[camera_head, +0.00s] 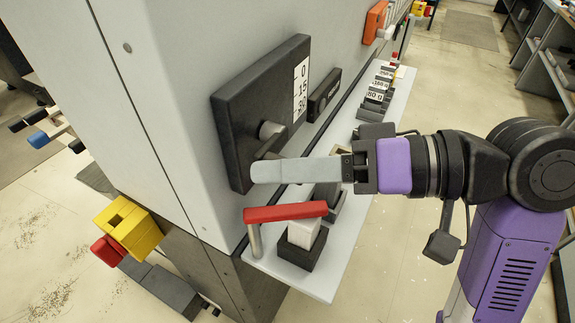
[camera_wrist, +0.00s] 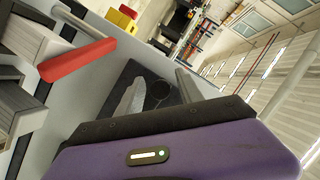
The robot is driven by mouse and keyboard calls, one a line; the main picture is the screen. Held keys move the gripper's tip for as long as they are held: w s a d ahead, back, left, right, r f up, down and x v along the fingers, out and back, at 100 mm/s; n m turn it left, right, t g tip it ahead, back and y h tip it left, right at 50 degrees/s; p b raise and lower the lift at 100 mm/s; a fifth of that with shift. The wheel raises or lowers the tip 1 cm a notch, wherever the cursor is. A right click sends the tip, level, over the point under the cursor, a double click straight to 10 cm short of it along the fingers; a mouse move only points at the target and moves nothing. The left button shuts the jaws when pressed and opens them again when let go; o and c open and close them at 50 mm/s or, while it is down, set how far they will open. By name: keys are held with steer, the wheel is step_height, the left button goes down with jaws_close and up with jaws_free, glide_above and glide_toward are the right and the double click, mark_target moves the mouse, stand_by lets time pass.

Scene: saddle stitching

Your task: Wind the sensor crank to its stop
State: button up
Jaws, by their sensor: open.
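The dark square sensor plate (camera_head: 232,130) is fixed to the side of the grey machine and carries a white scale (camera_head: 301,88) marked 0, 15 and 30. A grey round hub (camera_head: 270,130) stands out from it. A dark crank arm seems to run down from the hub, its end hidden behind my finger. My gripper (camera_head: 268,171) is open, its pale fingers reaching left to just in front of the plate's lower part. In the wrist view, the fingers stand apart on either side of a dark round part (camera_wrist: 161,90) on the plate; contact cannot be told.
A red bar (camera_head: 285,212) on a grey post stands at the shelf's near end, close below my fingers. Dark blocks and labelled weights (camera_head: 377,88) line the pale shelf (camera_head: 336,255). A yellow block (camera_head: 127,226) is at lower left. The floor at right is open.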

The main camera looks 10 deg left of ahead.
steer(key=v, duration=0.7)
steer(key=shift+d, duration=0.4)
steer(key=shift+r, duration=0.1)
